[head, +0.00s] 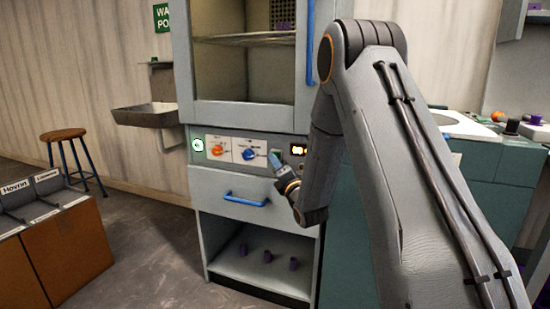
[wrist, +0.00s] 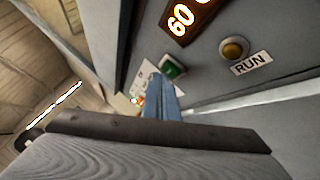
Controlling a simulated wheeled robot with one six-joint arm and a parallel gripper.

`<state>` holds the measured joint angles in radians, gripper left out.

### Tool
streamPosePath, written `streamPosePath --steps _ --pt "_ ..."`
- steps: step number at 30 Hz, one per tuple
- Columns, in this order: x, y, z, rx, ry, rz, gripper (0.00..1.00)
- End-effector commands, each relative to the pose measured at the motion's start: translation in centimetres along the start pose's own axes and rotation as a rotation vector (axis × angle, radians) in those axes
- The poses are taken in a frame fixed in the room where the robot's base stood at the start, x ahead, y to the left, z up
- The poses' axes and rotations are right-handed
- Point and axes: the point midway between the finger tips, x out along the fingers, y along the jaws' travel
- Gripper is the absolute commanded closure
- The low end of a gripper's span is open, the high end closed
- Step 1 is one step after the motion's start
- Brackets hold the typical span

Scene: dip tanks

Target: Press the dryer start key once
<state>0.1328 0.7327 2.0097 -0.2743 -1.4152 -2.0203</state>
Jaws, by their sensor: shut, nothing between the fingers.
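The dryer is a grey cabinet with a control panel (head: 228,150) below its glass-fronted chamber. In the wrist view a green key (wrist: 172,66) in a dark frame sits on the panel, beside a glowing display (wrist: 186,18). The display also shows in the head view (head: 298,150). My gripper (head: 273,157) is shut and empty, its blue fingers pointing at the panel. In the wrist view the fingertips (wrist: 164,88) are right at the green key and partly overlap its lower edge. I cannot tell if they touch it.
An amber lamp (wrist: 234,49) labelled RUN is beside the display. An orange knob (head: 217,149) and a blue knob (head: 249,154) are left of my gripper. A drawer with a blue handle (head: 246,199) is below. A sink (head: 147,114) and stool (head: 66,135) stand left.

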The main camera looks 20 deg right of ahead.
Motion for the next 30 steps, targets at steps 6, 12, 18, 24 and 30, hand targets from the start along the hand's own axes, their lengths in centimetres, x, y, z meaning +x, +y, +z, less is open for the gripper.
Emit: streamPosePath --steps 6,12,18,24,30 --pt "0.04 -0.03 0.03 0.0 0.0 0.0 1.0" --pt "0.17 -0.16 0.11 0.0 0.0 -0.001 1.0" --pt "0.32 -0.27 0.21 0.0 0.0 -0.001 1.0" --pt "0.48 -0.37 0.33 0.0 0.0 0.0 1.0" --pt "0.58 -0.41 0.41 0.0 0.0 0.0 1.0"
